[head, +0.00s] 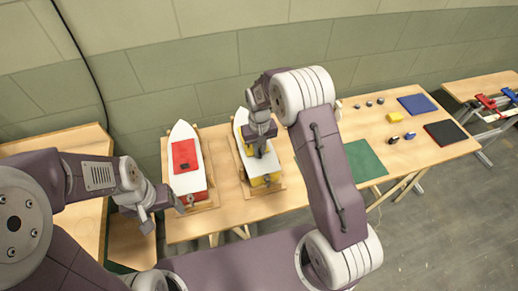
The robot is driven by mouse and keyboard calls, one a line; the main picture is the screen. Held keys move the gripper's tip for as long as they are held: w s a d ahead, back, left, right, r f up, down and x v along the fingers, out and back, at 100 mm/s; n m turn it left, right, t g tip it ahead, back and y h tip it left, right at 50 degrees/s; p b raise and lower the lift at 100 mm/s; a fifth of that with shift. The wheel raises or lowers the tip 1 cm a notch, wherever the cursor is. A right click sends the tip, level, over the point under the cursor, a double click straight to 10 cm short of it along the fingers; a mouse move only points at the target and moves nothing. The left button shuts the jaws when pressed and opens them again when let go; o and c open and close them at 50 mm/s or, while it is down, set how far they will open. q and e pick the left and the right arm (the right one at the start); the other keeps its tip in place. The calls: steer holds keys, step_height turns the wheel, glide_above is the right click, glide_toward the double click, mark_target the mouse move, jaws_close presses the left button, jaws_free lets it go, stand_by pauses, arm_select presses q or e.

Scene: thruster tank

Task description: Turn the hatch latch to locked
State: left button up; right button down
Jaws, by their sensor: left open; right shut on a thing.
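Two white model boats stand in wooden cradles on the table. The left boat (186,132) has a red hatch (184,153) with a small dark piece on it. The right boat (241,119) has yellow parts (247,148) showing around my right gripper (260,153). My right gripper points down onto the middle of this boat and is shut, apparently on the hatch latch, which the fingers hide. My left gripper (164,213) is open and empty, by the table's front left edge, beside the red boat's stern.
A side table (487,84) holds red and blue clamps. My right arm crosses the middle.

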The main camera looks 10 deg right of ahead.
steer(key=shift+w, duration=0.1)
stand_by(0.5)
steer(key=c, duration=1.5)
jaws_free()
step_height(320, 180, up, 9)
steer(key=shift+r+b, duration=0.1)
steer(key=shift+b, duration=0.35)
